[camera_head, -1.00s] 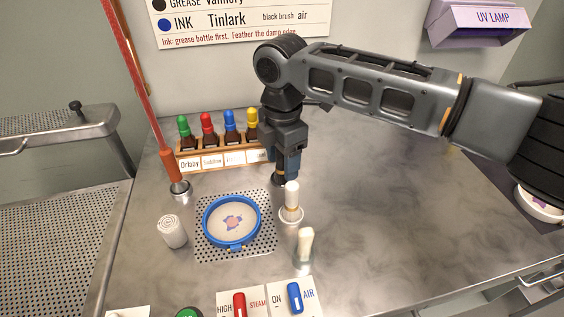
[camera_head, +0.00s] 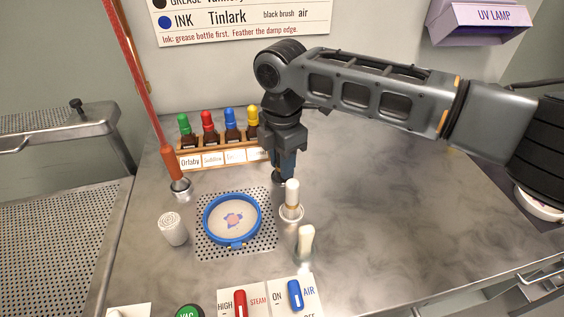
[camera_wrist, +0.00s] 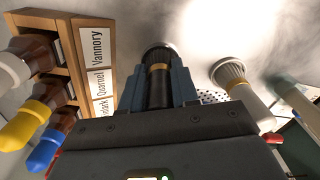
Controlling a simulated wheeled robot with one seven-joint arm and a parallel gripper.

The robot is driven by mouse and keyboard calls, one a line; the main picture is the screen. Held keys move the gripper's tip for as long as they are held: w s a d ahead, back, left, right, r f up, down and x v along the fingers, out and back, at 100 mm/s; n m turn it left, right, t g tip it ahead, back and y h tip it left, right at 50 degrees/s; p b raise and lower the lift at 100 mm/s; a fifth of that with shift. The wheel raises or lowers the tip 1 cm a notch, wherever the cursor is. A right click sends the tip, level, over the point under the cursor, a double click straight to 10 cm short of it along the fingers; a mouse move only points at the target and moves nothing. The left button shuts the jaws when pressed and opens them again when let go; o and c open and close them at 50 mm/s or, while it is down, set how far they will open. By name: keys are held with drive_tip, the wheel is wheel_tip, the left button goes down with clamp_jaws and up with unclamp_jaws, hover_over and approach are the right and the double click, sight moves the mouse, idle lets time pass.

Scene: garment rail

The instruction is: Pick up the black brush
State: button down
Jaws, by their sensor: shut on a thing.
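In the head view my gripper (camera_head: 285,163) points down at the counter, just right of the bottle rack. Only a dark lower piece of the black brush (camera_head: 278,178) shows there; the fingers hide the rest. I cannot tell whether the brush is clear of its holder.
A white brush (camera_head: 292,192) stands close in front of my gripper, with another pale brush (camera_head: 305,240) nearer. The bottle rack (camera_head: 215,160) is close on the left. A blue-rimmed hoop (camera_head: 206,225) lies on a perforated plate.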

drive_tip(key=shift+r, duration=0.5)
wheel_tip(320, 180, up, 3)
drive_tip(key=shift+f+b, duration=0.15)
drive_tip(key=shift+b, duration=0.15)
drive_tip(key=s+d+r, duration=0.5)
drive_tip(key=d+r, duration=0.2)
drive_tip(key=d, duration=0.3)
drive_tip(key=shift+s+r+b, duration=0.15)
drive_tip(key=shift+s+b, duration=0.2)
drive_tip(key=shift+b, duration=0.1)
